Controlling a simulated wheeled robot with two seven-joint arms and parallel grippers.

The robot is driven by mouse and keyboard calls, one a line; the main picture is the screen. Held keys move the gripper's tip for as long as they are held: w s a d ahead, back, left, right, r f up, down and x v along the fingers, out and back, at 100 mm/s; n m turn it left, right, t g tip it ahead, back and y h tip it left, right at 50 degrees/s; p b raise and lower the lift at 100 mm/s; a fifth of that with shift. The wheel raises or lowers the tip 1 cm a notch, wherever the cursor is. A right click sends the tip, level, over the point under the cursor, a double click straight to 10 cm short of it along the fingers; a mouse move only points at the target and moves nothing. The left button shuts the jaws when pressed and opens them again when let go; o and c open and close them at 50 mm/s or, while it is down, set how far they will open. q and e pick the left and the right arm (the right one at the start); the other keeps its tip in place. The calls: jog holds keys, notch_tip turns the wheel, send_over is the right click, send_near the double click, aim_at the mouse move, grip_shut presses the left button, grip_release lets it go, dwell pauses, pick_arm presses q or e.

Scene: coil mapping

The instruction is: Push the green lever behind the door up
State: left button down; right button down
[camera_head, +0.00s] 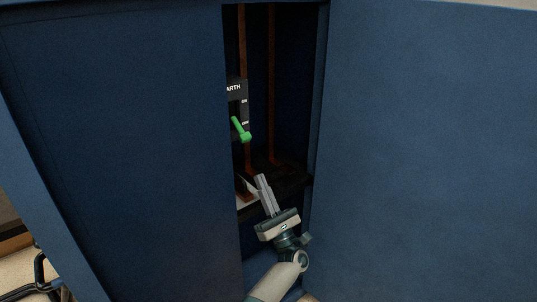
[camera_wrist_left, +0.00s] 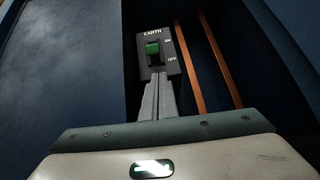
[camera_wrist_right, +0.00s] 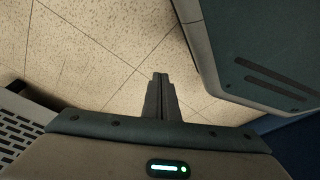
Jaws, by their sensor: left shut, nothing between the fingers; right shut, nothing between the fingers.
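The green lever (camera_head: 241,130) sits on a dark panel (camera_head: 236,92) lettered "EARTH", inside a blue cabinet. In the head view it slopes down to the right, its end near the lower label. In the left wrist view the lever (camera_wrist_left: 153,49) is seen nearly end-on, between the ON and OFF labels. My left gripper (camera_head: 262,181) is shut and empty, inside the opening, below the lever and apart from it in the head view. Its fingertips (camera_wrist_left: 157,79) point towards the panel. My right gripper (camera_wrist_right: 160,77) is shut and empty over the floor.
A blue door leaf (camera_head: 120,140) stands left of the narrow opening and partly covers the panel. Another blue panel (camera_head: 430,150) stands on the right. Copper-coloured bars (camera_head: 272,80) run upright behind the lever. Tiled floor (camera_wrist_right: 90,50) lies under the right gripper.

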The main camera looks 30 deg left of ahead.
aim_at(239, 128)
pick_arm(q)
jog(key=shift+s+r+n+g+y, duration=0.1)
jog(key=shift+r+n+g+y, duration=0.3)
jog(key=shift+n+g, duration=0.55)
pick_arm(e)
jog(key=shift+w+r, duration=0.1)
jog(key=shift+w, duration=0.05)
pick_arm(q)
jog(key=shift+a+r, duration=0.1)
jog(key=shift+r, duration=0.05)
